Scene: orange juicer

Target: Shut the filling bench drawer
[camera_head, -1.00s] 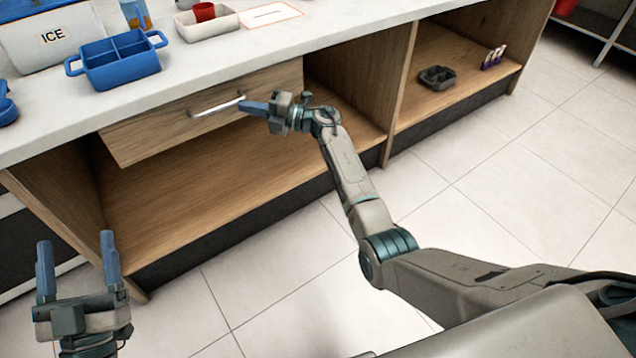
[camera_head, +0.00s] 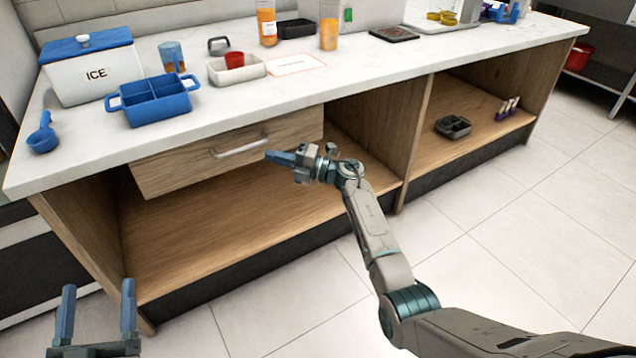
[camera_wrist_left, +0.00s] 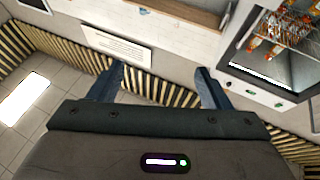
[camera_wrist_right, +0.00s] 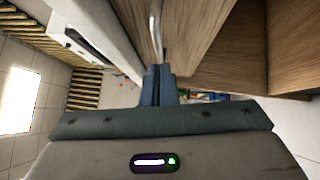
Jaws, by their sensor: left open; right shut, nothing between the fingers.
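The filling bench drawer (camera_head: 185,169) is a wooden front under the white counter, with a grey bar handle (camera_head: 228,152). Its top edge meets the counter's underside and no drawer interior shows; I cannot tell if it is fully flush. My right gripper (camera_head: 268,155) is shut and empty, its fingertips just below the handle's right end. In the right wrist view, its closed fingers (camera_wrist_right: 158,70) point along the drawer front (camera_wrist_right: 195,30), by the handle (camera_wrist_right: 156,25); contact is unclear. My left gripper (camera_head: 97,290) is open and empty, low in front of the bench's left end.
The counter holds a white ICE box (camera_head: 95,75), a blue divided caddy (camera_head: 150,102), a blue scoop (camera_head: 43,135) and a white tray (camera_head: 218,78) with a red cup (camera_head: 234,60). The open shelf (camera_head: 200,225) below the drawer is empty. The tiled floor in front is clear.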

